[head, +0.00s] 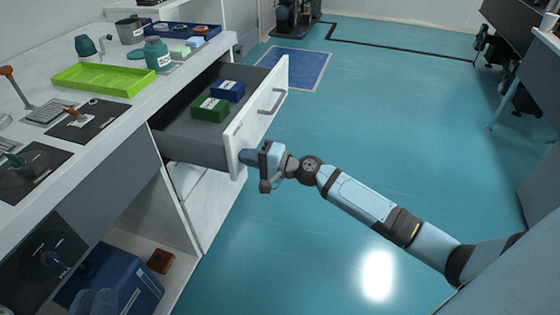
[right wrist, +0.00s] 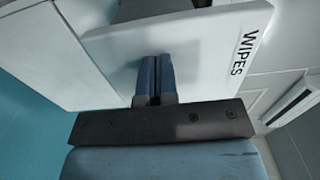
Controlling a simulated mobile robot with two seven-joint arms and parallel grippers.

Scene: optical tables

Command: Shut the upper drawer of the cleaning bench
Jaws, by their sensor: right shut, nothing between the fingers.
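The upper drawer (head: 234,160) of the cleaning bench is pulled far out. Its white front has a grey bar handle (head: 271,101). A green box (head: 210,109) and a blue box (head: 228,91) lie inside. My right gripper (head: 247,157) is shut and empty at the near end of the drawer front, on its outer face, below and beside the handle. In the right wrist view the closed fingers (right wrist: 155,78) point at the white front (right wrist: 200,62), marked "WIPES". They are touching or very close; I cannot tell which. My left gripper is not in view.
The bench top (head: 118,112) holds a lime tray (head: 104,79), a teal bottle (head: 157,55) and a blue tray (head: 180,30). Below the drawer is a white lower front (head: 210,205). A blue case (head: 115,282) sits on the low shelf. The teal floor to the right is clear.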

